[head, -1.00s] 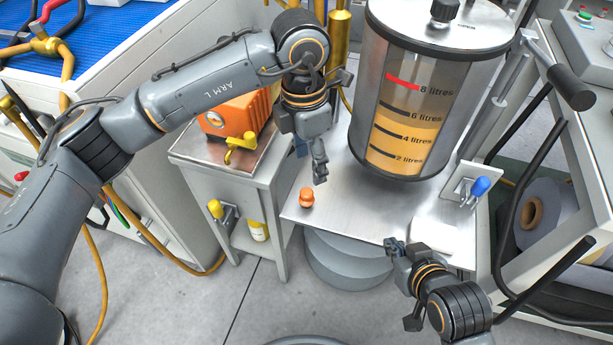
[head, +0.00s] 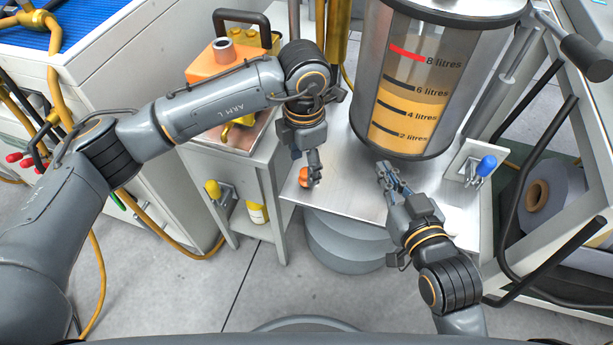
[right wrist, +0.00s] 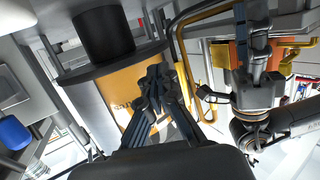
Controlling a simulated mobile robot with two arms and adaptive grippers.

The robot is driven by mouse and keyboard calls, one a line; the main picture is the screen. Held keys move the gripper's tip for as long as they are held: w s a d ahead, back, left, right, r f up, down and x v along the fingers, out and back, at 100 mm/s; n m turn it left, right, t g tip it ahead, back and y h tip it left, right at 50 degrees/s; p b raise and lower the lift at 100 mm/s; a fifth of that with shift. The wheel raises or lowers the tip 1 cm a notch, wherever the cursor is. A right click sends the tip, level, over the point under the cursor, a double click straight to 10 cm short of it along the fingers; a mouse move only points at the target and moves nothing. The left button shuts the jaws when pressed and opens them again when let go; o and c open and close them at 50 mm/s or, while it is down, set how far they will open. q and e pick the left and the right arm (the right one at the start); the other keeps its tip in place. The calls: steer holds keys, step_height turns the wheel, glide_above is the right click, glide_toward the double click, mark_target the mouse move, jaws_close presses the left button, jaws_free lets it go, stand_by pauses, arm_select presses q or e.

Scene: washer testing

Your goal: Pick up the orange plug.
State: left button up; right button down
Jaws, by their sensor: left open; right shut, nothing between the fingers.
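The orange plug (head: 302,177) stands near the left front edge of the metal shelf (head: 345,200) in the head view. My left gripper (head: 315,181) is open and points down right beside the plug, partly hiding it. I cannot tell whether its fingers touch the plug. My right gripper (head: 383,170) is shut and empty, above the shelf in front of the measuring tank. It also shows in the right wrist view (right wrist: 155,84), in front of the tank.
The clear tank (head: 420,80) with litre marks and amber liquid stands at the back of the shelf. A blue-knobbed valve (head: 486,166) is to the right. An orange device (head: 222,62) sits on the cabinet to the left. Bare shelf lies between my grippers.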

arm_select(q)
steer(key=f, duration=0.3)
steer(key=shift+d+f+b, duration=0.15)
steer(key=shift+d+b, duration=0.1)
steer(key=shift+b, duration=0.15)
steer(key=shift+f, duration=0.25)
steer(key=c, duration=1)
arm_select(e)
steer(key=r+t, duration=0.2)
steer(key=r, duration=0.1)
steer(key=a+r, duration=0.1)
steer(key=shift+w+r+t+y, duration=0.35)
steer(key=shift+w+t+y, duration=0.05)
